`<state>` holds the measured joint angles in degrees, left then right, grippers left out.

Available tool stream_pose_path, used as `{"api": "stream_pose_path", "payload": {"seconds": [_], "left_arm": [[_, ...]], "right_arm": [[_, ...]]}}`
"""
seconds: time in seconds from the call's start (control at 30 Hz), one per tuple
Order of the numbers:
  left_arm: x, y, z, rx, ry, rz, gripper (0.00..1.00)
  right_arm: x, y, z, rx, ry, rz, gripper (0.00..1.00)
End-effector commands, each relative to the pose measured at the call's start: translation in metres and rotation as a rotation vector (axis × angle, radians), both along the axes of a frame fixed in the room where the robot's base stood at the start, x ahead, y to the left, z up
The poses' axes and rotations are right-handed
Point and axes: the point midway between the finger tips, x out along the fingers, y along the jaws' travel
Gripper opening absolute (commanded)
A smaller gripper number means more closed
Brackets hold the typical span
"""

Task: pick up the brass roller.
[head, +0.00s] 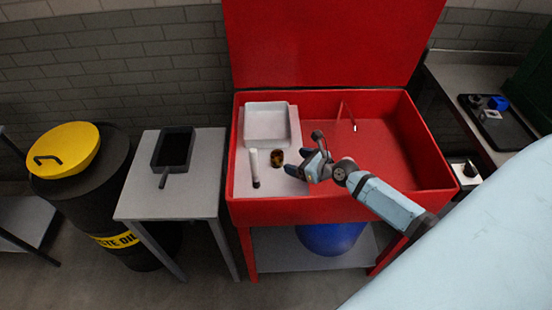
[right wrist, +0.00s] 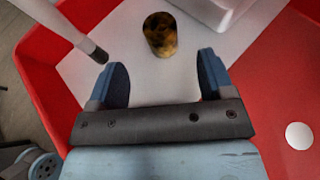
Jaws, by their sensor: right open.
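The brass roller (head: 277,158) is a short, dark golden cylinder. It stands on the pale board (head: 243,184) inside the red basin. In the right wrist view the roller (right wrist: 160,34) lies just beyond the fingertips, roughly midway between them and apart from both. My right gripper (head: 301,167) is open and empty, just right of the roller in the head view. Its two blue fingers also show in the right wrist view (right wrist: 162,80). My left gripper is not in view.
A white brush-like stick (head: 254,167) stands left of the roller. A white tray (head: 267,141) sits behind it. The red basin's front wall (head: 330,208) is close below my right arm. The basin's right side is mostly clear. A side table (head: 195,200) holds a dark tray.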

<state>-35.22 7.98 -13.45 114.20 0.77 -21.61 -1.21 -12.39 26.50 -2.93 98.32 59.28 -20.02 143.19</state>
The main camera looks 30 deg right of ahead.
Motion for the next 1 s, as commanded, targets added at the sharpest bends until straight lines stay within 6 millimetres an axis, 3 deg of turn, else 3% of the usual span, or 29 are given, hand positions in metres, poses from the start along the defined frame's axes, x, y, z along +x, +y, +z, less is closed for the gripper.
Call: {"api": "stream_pose_path", "payload": {"seconds": [0.1, 0.37, 0.7, 0.97, 1.0], "left_arm": [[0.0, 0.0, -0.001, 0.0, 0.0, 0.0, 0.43], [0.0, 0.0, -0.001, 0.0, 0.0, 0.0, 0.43], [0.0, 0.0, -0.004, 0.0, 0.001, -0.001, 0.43], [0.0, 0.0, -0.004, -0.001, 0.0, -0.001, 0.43], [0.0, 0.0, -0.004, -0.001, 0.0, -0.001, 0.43]], "right_arm": [[0.02, 0.006, -0.008, -0.001, -0.001, 0.0, 0.75], [0.037, 0.012, -0.016, -0.002, -0.002, 0.001, 0.75], [0.076, 0.024, -0.036, -0.003, -0.003, 0.001, 0.75], [0.078, 0.026, -0.037, -0.003, -0.002, 0.0, 0.75], [0.078, 0.026, -0.037, -0.003, -0.002, 0.0, 0.7]]}}
